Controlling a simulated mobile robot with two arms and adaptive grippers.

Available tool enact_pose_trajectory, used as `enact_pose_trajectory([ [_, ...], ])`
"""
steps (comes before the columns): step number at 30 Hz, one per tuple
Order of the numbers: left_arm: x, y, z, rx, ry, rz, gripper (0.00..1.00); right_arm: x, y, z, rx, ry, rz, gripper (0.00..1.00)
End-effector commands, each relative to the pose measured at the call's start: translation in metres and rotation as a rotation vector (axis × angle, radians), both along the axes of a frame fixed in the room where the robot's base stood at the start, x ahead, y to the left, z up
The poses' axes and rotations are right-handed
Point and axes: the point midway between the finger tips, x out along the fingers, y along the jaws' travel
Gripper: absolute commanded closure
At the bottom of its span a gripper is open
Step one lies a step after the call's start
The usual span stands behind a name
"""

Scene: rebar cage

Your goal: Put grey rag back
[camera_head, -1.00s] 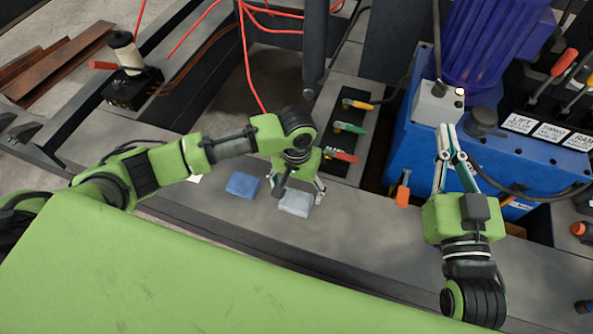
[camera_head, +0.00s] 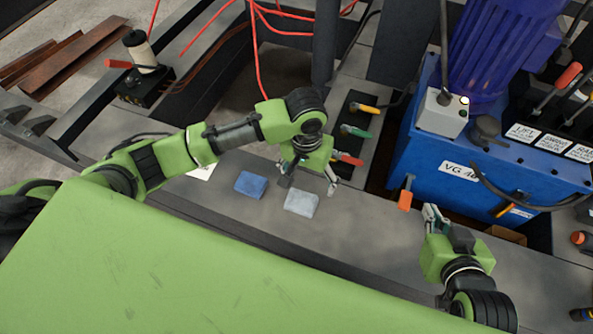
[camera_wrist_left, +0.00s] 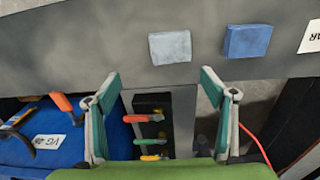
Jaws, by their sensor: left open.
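The grey rag (camera_head: 301,204) lies folded and flat on the dark grey bench top, to the right of a folded blue rag (camera_head: 251,185). My left gripper (camera_head: 308,186) is open and empty just behind the grey rag, above the bench. In the left wrist view, the grey rag (camera_wrist_left: 170,48) lies beyond the open fingertips (camera_wrist_left: 160,78), with nothing between the fingers touching it. My right gripper (camera_head: 433,212) is near the bench in front of the blue machine; its finger gap is unclear.
A panel with yellow, green and red-handled levers (camera_head: 352,131) stands behind my left gripper. An orange-handled tool (camera_head: 405,198) is near my right gripper. A white label (camera_head: 201,171) lies left of the blue rag.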

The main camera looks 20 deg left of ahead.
Motion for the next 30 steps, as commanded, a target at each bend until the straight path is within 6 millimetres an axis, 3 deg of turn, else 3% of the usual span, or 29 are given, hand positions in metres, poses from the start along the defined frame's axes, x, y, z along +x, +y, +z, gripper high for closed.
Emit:
enact_pose_trajectory([
  [6,-0.025,-0.078,-0.001,-0.248,-0.16,-0.149,0.24,0.0,0.0,0.0,0.0,0.0,0.0,1.0],
  [9,-0.027,-0.101,0.012,-0.349,-0.286,-0.184,0.24,0.0,0.0,0.0,0.0,0.0,0.0,1.0],
  [12,-0.027,-0.108,0.028,-0.411,-0.423,-0.191,0.24,0.0,0.0,0.0,0.0,-0.001,-0.001,1.0],
  [17,-0.024,-0.083,0.055,-0.408,-0.643,-0.158,0.24,0.0,0.0,0.0,0.0,-0.001,-0.001,1.0],
  [24,-0.031,0.001,0.081,-0.205,-0.875,-0.108,0.24,0.0,0.0,0.0,0.0,-0.001,-0.001,1.0],
  [27,-0.037,0.026,0.088,-0.126,-0.916,-0.105,0.24,0.0,0.0,0.0,0.0,-0.001,-0.001,1.0],
  [30,-0.041,0.04,0.091,-0.083,-0.935,-0.106,0.24,0.0,0.0,0.0,0.0,-0.001,0.0,1.0],
])
